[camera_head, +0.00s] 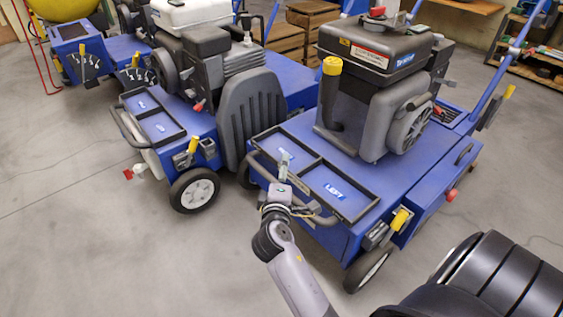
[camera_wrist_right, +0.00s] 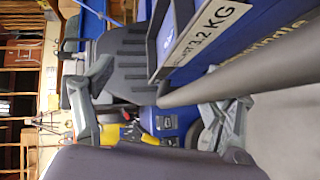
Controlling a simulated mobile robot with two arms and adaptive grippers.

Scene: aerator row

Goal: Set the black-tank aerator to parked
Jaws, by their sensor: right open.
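The black-tank aerator (camera_head: 349,153) is the blue machine at right in the head view, with a black tank (camera_head: 378,45) above a grey engine. A yellow handle (camera_head: 400,220) is on its front right corner, and a yellow-topped black pipe (camera_head: 331,66) stands beside the engine. Its front carries a two-part tray and a grey rail (camera_head: 318,219). My right gripper (camera_head: 284,172) is at the left part of this rail, by the tray edge. In the right wrist view the gripper (camera_wrist_right: 168,95) is open, its fingers either side of the grey rail (camera_wrist_right: 240,78); contact is unclear. My left gripper is not in view.
A white-tank aerator (camera_head: 190,14) stands close on the left, with its own yellow handle (camera_head: 193,145) and a grey fender between the machines. Another blue machine (camera_head: 70,30) is farther left. Wooden crates (camera_head: 284,40) stand behind. The floor at front left is clear.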

